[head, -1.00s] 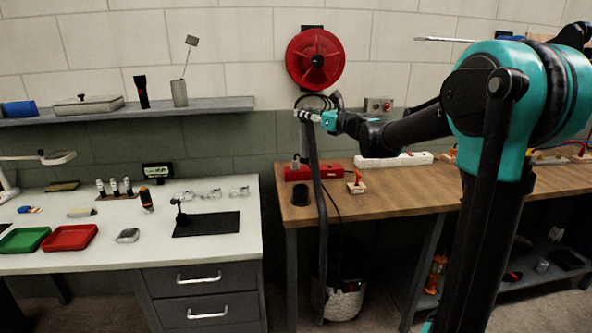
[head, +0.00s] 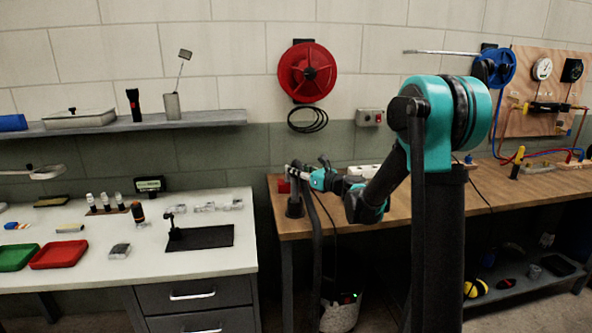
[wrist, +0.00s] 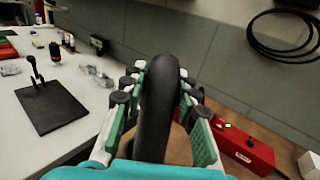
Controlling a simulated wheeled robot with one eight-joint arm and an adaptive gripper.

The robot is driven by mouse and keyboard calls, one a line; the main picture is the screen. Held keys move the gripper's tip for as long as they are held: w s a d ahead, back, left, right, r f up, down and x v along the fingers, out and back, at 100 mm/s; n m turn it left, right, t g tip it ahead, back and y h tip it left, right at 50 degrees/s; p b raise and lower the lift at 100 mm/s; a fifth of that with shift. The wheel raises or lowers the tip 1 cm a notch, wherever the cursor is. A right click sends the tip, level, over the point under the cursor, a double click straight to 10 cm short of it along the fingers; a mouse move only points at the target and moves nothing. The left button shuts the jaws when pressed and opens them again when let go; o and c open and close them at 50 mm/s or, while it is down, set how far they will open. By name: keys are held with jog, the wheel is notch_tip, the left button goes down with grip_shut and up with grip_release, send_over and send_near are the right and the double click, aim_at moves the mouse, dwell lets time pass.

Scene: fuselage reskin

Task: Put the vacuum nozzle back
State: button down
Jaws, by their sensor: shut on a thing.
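The vacuum nozzle is a dark curved tube (wrist: 157,105) held between the green-padded fingers of my gripper (wrist: 162,95) in the wrist view. In the head view my gripper (head: 299,173) is shut on it just above the left end of the wooden bench. The dark hose (head: 317,240) hangs from the gripper past the bench front to the vacuum (head: 341,312) on the floor. A dark upright piece (head: 294,207) stands below the gripper at the bench's left corner. I cannot tell whether the nozzle end sits in a holder there.
A red box (wrist: 243,150) lies on the bench close to the right of the gripper. The white table (head: 120,262) with trays and a black mat (head: 200,238) is at left, across a gap. A red reel (head: 307,70) with a black cable loop (head: 307,120) hangs above.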

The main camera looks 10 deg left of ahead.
jog(key=shift+f, duration=0.15)
jog(key=c, duration=1.2)
grip_release()
jog(key=shift+o, duration=0.2)
